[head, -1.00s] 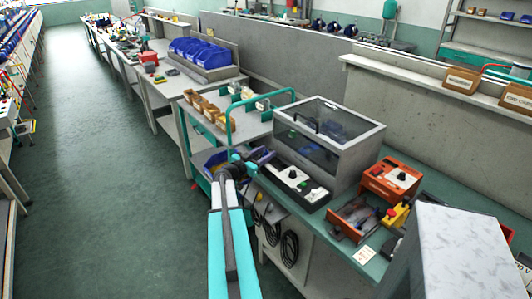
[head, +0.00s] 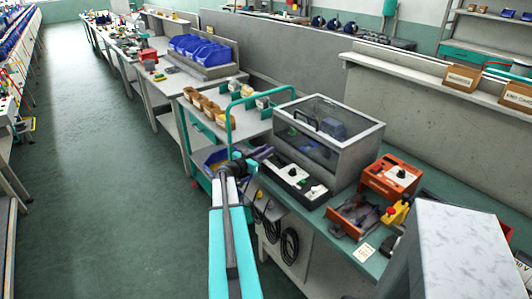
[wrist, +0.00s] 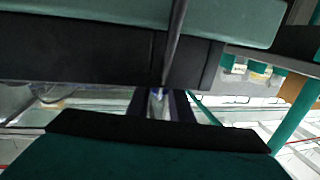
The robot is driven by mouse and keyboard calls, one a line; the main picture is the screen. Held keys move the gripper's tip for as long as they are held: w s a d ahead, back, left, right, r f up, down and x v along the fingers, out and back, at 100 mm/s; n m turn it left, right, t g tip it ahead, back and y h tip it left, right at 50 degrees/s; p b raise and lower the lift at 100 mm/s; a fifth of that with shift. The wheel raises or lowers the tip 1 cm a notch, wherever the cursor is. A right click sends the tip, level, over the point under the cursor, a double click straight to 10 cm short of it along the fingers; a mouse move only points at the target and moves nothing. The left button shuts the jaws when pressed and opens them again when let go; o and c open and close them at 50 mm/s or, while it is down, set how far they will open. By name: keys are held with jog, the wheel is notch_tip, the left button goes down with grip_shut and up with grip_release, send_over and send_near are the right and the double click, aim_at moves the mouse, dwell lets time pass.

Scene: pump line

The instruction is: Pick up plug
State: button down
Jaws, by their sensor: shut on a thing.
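My gripper (head: 264,153) is small and dark in the head view, at the end of my teal arm, by the left end of the bench with the grey-framed clear-lidded box. In the wrist view its two broad dark jaws (wrist: 165,104) lie above and below a narrow gap. A small dark piece, apparently the plug (wrist: 180,106), shows in that gap, and the jaws are shut on it. A dark cable (wrist: 174,45) runs up across the upper jaw. Most of the plug is hidden by the jaws.
The clear-lidded box (head: 330,137) stands behind a black-and-white control panel (head: 292,176). An orange unit (head: 394,177) and open orange tray (head: 352,216) lie to the right. A teal-railed cart (head: 240,128) stands behind. Cables (head: 289,245) hang at the bench front. The left aisle is clear.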

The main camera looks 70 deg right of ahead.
jog(key=shift+r, duration=0.1)
jog(key=shift+r+b, duration=0.7)
jog(key=shift+r, duration=0.35)
jog(key=shift+s+a+r+b, duration=0.15)
jog(key=shift+a+r+b, duration=0.2)
jog(key=shift+a+r, duration=0.2)
jog(key=s+a+r+b, duration=0.1)
jog(key=s+a+b, duration=0.2)
jog(key=a, duration=1.1)
jog(key=shift+a+r+b, duration=0.3)
jog(key=shift+b, duration=0.45)
jog(key=shift+s, duration=0.1)
